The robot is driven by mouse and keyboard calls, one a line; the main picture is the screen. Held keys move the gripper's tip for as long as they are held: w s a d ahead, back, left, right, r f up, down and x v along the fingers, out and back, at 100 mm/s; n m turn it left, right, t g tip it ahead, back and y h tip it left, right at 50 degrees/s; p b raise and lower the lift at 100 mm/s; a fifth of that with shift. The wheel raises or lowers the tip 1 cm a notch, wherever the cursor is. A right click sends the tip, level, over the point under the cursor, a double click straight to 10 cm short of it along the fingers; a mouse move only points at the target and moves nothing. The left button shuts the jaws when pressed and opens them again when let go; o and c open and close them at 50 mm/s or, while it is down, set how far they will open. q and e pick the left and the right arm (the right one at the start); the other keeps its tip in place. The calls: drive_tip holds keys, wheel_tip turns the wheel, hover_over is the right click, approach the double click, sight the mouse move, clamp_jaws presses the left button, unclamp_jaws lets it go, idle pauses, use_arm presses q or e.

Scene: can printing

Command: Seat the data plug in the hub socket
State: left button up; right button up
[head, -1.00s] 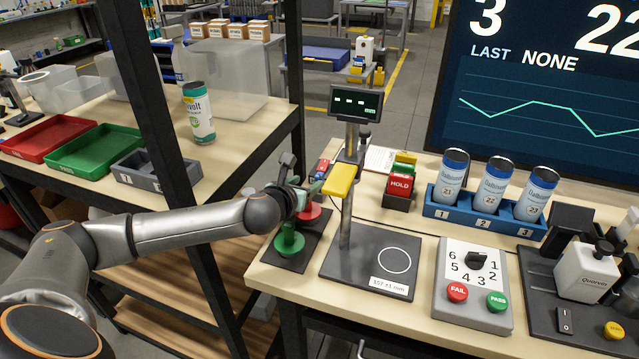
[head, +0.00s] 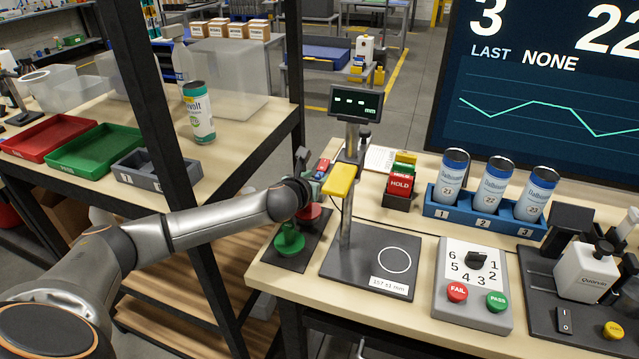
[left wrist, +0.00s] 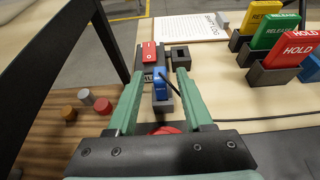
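In the left wrist view, a blue plug (left wrist: 160,86) with a black cable stands at a small grey holder, between the green fingers of my left gripper (left wrist: 159,73). The fingers are apart, with a gap on both sides of the plug. Just beyond it a red block (left wrist: 149,52) sits on a dark base with partly hidden lettering. Beside that is a small dark block with a square opening (left wrist: 180,57), which looks empty. Which one is the hub socket I cannot tell. In the head view my left gripper (head: 318,177) is at the bench's back left, partly hidden. My right gripper is out of view.
A gauge stand with a yellow piece (head: 340,180) rises right beside my left gripper. Green (head: 289,240) and red (head: 310,211) round pieces stand below the wrist. HOLD and RELEASE blocks (head: 400,185) are to the right. A black rack post (head: 160,110) stands left of the bench.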

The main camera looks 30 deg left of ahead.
use_arm(q)
clamp_jaws()
idle(0.5)
wheel_tip(320, 180, up, 17)
drive_tip(key=p, duration=0.4)
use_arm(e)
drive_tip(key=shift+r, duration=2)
